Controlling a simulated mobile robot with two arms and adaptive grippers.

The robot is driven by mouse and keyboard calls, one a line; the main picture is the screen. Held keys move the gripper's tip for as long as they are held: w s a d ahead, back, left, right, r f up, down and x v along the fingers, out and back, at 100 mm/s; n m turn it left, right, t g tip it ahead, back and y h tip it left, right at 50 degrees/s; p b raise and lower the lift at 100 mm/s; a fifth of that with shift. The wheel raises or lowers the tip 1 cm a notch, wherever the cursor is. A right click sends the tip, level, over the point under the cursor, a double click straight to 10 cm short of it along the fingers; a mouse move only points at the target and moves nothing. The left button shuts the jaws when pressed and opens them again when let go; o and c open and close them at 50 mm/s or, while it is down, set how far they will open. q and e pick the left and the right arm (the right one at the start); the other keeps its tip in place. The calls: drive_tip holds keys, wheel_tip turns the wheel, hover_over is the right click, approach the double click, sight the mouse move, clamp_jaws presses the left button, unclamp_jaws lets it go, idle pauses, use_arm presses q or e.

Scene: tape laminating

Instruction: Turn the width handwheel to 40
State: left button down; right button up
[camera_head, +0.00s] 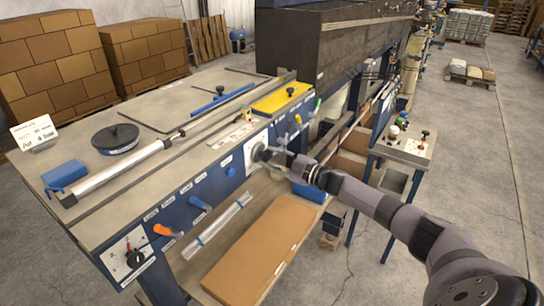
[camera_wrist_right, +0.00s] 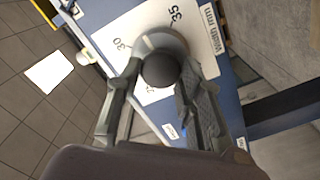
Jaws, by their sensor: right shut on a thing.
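The width handwheel (camera_head: 258,152) is on the blue front panel of the bench in the head view. In the right wrist view, its grey disc (camera_wrist_right: 165,41) has a dark round knob (camera_wrist_right: 159,71) in front. Behind it is a white scale plate (camera_wrist_right: 207,62) marked "Width mm", with 30 and 35 readable; another mark is partly hidden by the gripper. My right gripper (camera_head: 273,156) reaches the handwheel from the right, and its two fingers are closed on either side of the knob. The pointer's exact reading cannot be told. My left gripper is not in view.
The bench top (camera_head: 95,205) holds a black disc (camera_head: 115,137), a blue block (camera_head: 64,174) and a yellow plate (camera_head: 281,98). Orange (camera_head: 164,230) and blue (camera_head: 201,203) handles stick out of the front panel. A cardboard box (camera_head: 263,250) lies below. A control stand (camera_head: 405,148) is at right.

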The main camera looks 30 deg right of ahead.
drive_tip(key=m+p, duration=0.1)
drive_tip(key=m, duration=0.2)
drive_tip(key=shift+m, duration=0.4)
drive_tip(key=m, duration=0.3)
drive_tip(key=shift+d+m+p, duration=0.1)
drive_tip(key=shift+m+p, duration=0.2)
drive_tip(key=shift+p, duration=0.05)
drive_tip(key=m, duration=0.6)
drive_tip(key=shift+p, duration=0.35)
drive_tip(key=m, duration=0.4)
drive_tip(key=shift+f, duration=0.1)
drive_tip(key=m, duration=0.3)
drive_tip(key=shift+m, duration=0.3)
drive_tip(key=m, duration=0.3)
drive_tip(key=shift+d+f, duration=0.1)
drive_tip(key=shift+m, duration=1.8)
